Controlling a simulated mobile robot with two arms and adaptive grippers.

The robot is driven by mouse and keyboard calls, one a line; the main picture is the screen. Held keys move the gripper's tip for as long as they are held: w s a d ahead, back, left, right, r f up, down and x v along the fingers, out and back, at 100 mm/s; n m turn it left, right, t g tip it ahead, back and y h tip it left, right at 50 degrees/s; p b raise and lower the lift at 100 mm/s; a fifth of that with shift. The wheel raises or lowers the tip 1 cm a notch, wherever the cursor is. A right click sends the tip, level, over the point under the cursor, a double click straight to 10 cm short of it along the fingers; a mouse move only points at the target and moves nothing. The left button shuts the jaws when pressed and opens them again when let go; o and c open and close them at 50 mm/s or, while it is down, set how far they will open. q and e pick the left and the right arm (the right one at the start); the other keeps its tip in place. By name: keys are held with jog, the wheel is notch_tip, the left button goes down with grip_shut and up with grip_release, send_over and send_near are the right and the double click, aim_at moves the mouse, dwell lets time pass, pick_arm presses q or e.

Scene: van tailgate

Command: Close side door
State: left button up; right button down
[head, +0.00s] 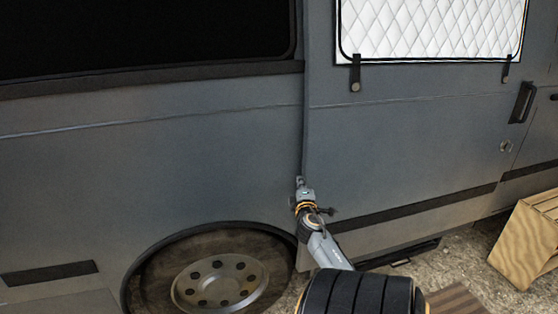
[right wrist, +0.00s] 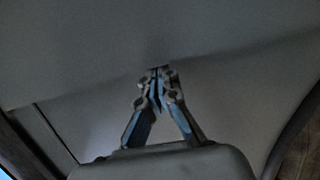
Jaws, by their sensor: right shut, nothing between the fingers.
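The side door (head: 400,150) is the grey van panel right of centre in the head view, with a white quilted window cover (head: 430,30) in its upper part. Its dark handle (head: 522,102) is at the right. A vertical seam runs along its left edge; I cannot tell how wide any gap is. My right gripper (head: 300,181) is at the lower end of this seam, fingers shut and empty. In the right wrist view, the shut fingertips (right wrist: 161,72) point at a plain grey surface, touching or very near it. My left gripper is out of view.
A wheel (head: 220,284) in its arch is below and left of my gripper. A wooden crate (head: 528,243) stands on gravel at the lower right. A dark window (head: 140,35) fills the upper left. Gravel ground (head: 455,258) shows between the van and the crate.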

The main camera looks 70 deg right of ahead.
aim_at(318, 179)
jog(key=s+d, duration=0.3)
jog(key=s, duration=0.1)
jog(key=shift+s+d, duration=0.3)
jog(key=shift+d, duration=0.1)
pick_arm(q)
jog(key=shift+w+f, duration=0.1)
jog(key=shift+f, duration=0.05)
pick_arm(e)
jog(key=shift+d+r, duration=0.1)
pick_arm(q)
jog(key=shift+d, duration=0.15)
pick_arm(e)
jog(key=shift+s, duration=0.1)
